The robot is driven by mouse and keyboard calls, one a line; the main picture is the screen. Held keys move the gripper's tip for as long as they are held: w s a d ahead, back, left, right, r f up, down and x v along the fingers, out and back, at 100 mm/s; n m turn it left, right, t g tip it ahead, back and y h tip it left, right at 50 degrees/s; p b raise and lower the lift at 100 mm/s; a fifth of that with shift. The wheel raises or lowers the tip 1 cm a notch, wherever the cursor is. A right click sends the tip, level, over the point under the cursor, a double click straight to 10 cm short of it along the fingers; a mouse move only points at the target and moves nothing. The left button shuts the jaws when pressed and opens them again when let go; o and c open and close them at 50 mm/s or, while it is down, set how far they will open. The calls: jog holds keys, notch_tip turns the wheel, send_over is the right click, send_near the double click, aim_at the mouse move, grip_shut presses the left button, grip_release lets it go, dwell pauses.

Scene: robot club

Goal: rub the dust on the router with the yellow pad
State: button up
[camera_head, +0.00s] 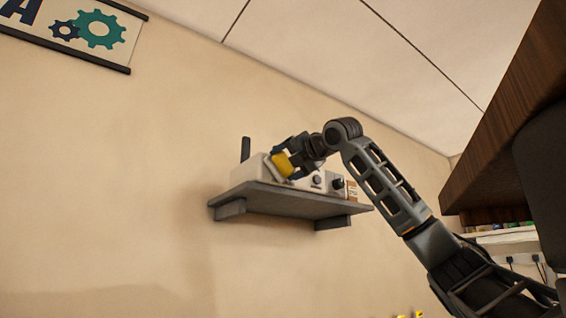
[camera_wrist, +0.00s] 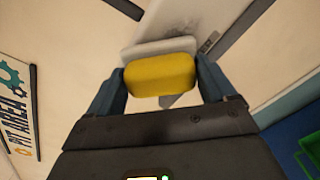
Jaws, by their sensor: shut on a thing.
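The router (camera_head: 249,171) is a white box with a dark upright antenna, on a grey wall shelf (camera_head: 290,207). My gripper (camera_head: 283,162) is at the front of the router, shut on the yellow pad (camera_head: 285,165). In the wrist view the yellow pad (camera_wrist: 160,75) sits between the two fingers of my gripper (camera_wrist: 160,82), with a pale layer behind it. Beyond it, a grey dust smudge (camera_wrist: 180,27) shows on the white router surface (camera_wrist: 150,25). I cannot tell whether the pad touches the router.
A white device with dark round knobs (camera_head: 337,184) stands on the shelf right of the router. A dark wooden overhang (camera_head: 500,130) is at the right. A gear poster (camera_head: 75,32) hangs at upper left. The wall below the shelf is clear.

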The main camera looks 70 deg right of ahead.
aim_at(270, 163)
jog(key=s+d, duration=0.3)
jog(key=d, duration=0.3)
jog(key=shift+s, duration=0.2)
dwell(0.4)
jog(key=shift+w+a, duration=0.6)
jog(key=shift+a, duration=0.45)
jog(key=shift+w+a, duration=0.6)
jog(key=shift+a, duration=0.4)
jog(key=shift+w+a, duration=0.6)
jog(key=shift+a, duration=0.45)
jog(key=shift+w+a, duration=0.5)
jog(key=shift+a, duration=0.2)
jog(key=shift+w+a, duration=0.5)
jog(key=shift+a, duration=0.2)
jog(key=shift+b+v, duration=0.9)
jog(key=shift+v, duration=2.1)
